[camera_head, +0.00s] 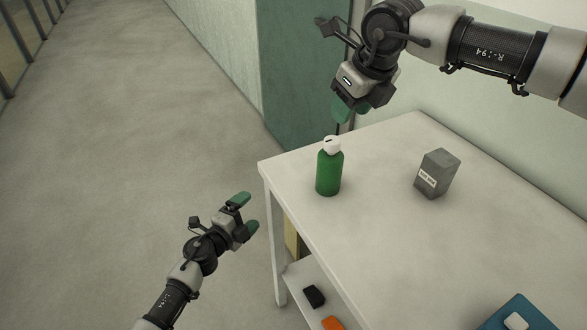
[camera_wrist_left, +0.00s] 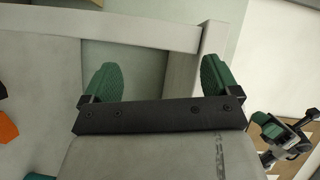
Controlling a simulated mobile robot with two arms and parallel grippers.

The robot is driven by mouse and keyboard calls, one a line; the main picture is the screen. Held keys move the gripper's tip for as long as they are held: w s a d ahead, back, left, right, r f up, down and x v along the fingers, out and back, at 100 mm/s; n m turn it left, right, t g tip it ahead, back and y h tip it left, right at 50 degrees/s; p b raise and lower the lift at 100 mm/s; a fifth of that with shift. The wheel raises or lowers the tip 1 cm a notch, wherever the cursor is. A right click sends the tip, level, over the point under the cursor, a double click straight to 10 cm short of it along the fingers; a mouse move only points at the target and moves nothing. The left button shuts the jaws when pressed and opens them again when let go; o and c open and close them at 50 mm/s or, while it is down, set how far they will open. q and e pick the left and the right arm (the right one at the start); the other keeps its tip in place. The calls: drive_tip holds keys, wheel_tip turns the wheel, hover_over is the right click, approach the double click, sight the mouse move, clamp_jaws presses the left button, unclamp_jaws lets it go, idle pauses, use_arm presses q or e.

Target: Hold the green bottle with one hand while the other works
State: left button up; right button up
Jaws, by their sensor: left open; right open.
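A green bottle (camera_head: 329,172) with a white cap stands upright near the left corner of the white table (camera_head: 385,225). My left gripper (camera_head: 246,213) is open and empty, in front of and to the left of the table, apart from the bottle. In the left wrist view, its two green fingertips (camera_wrist_left: 160,80) are spread apart with nothing between them, facing the table's edge and leg. My right gripper (camera_head: 345,110) is open, above and just behind the bottle near its cap. I cannot tell whether it touches the cap.
A grey labelled box (camera_head: 438,173) stands on the table right of the bottle. A blue object (camera_head: 518,315) lies at the front right. A lower shelf holds a black item (camera_head: 314,296) and an orange item (camera_head: 332,323). Floor left of the table is clear.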

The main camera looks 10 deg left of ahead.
use_arm(q)
drive_tip(key=w+d+r+m+h, duration=0.15)
drive_tip(key=r+m, duration=0.25)
drive_tip(key=r, duration=0.4)
drive_tip(key=d+r+m+h, duration=0.2)
drive_tip(key=r+m+h, duration=0.15)
drive_tip(key=r, duration=0.45)
drive_tip(key=m+g+y, duration=0.2)
drive_tip(key=m+g, duration=0.3)
drive_tip(key=m, duration=1.2)
approach(321, 163)
drive_tip(key=w+d, duration=0.2)
drive_tip(key=x, duration=0.7)
drive_tip(key=f+x, duration=0.1)
drive_tip(key=x, duration=0.2)
drive_tip(key=shift+w, duration=0.1)
